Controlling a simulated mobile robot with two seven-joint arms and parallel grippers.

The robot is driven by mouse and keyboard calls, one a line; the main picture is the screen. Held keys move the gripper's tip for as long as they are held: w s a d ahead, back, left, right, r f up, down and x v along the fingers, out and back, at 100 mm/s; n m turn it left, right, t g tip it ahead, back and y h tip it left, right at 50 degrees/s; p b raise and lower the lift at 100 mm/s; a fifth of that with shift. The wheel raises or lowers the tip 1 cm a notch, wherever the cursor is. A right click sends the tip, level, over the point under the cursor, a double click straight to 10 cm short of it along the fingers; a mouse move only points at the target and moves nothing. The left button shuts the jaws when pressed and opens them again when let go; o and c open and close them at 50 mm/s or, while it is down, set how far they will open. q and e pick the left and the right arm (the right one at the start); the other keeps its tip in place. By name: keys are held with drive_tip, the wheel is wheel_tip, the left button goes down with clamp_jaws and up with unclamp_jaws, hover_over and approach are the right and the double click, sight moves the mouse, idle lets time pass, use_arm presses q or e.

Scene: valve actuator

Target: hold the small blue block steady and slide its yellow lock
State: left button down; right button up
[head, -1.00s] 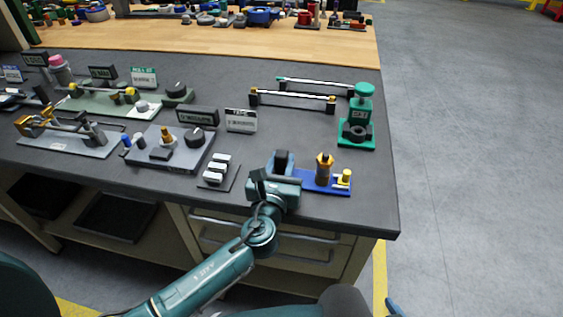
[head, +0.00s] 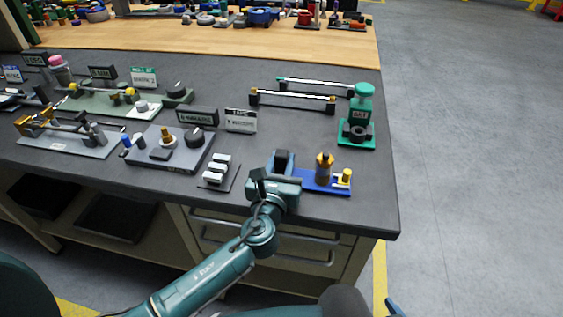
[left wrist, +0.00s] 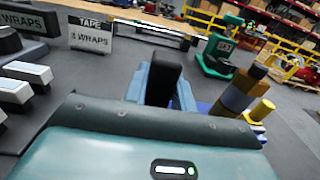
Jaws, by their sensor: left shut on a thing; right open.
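The small blue block (head: 322,187) is a flat blue base near the front right of the dark bench. My left gripper (head: 284,163) is shut at the block's left end. Its housing and fingers hide that end and the exact contact. A dark rounded upright part shows between pale blue sides in the left wrist view.
A green press-like stand (head: 357,120) is behind the block. Two bar fixtures (head: 292,98) lie further back. White rocker switches (head: 217,170) and a grey panel with a knob (head: 170,150) are to the left. The bench's right edge is close to the block.

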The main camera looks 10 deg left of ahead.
use_arm(q)
drive_tip(key=shift+r, duration=0.15)
drive_tip(key=c, duration=1.1)
unclamp_jaws()
drive_tip(key=s, duration=1.2)
